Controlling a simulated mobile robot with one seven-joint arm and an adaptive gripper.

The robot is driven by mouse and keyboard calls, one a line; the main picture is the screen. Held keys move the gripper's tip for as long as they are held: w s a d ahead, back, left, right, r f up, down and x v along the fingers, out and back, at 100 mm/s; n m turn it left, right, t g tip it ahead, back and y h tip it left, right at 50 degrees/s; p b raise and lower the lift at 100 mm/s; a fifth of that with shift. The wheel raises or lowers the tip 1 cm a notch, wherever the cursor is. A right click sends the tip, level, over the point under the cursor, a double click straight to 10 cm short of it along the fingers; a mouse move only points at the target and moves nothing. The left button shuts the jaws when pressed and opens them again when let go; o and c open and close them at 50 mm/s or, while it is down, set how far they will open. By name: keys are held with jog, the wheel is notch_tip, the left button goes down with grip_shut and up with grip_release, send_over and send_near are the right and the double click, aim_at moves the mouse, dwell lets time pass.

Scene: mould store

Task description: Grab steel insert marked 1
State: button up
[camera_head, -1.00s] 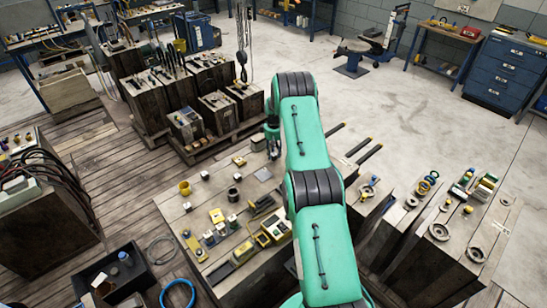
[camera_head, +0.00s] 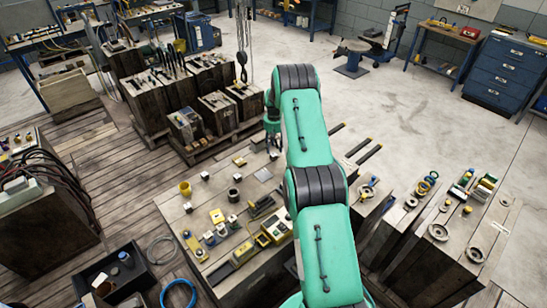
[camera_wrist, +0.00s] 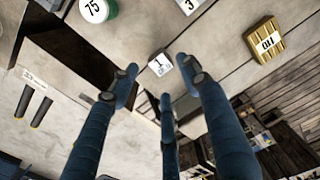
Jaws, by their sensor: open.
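The steel insert marked 1 (camera_wrist: 160,63) is a small pale block with a white label on its top, seen in the wrist view on the wooden tabletop. My gripper (camera_wrist: 158,86) has its blue fingers spread open around the line to the insert, with nothing between them. The insert shows just beyond the fingertips; the fingers look apart from it. In the head view my gripper (camera_head: 271,135) is beside my green arm at the far edge of the bench (camera_head: 180,245). I cannot pick out the insert there.
In the wrist view another block marked 3 (camera_wrist: 188,5), a green and white round piece marked 75 (camera_wrist: 97,10) and a yellow ribbed block (camera_wrist: 265,40) are nearby. In the head view a yellow cup (camera_head: 185,189) and several small parts stand on the bench.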

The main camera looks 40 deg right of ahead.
aim_at(274, 155)
notch_tip(274, 155, up, 9)
jog(key=shift+p, duration=0.3)
jog(key=shift+f, duration=0.1)
dwell(0.6)
jog(key=s+n+t, duration=0.2)
jog(key=s+n, duration=0.1)
jog(key=n, duration=1.4)
jog(key=s+f+n+t, duration=0.1)
jog(key=s+n+t, duration=0.1)
jog(key=n, duration=1.6)
jog(key=shift+s+t, duration=0.3)
jog(key=shift+s, duration=0.15)
jog(key=shift+a+f, duration=0.1)
jog(key=shift+a, duration=0.05)
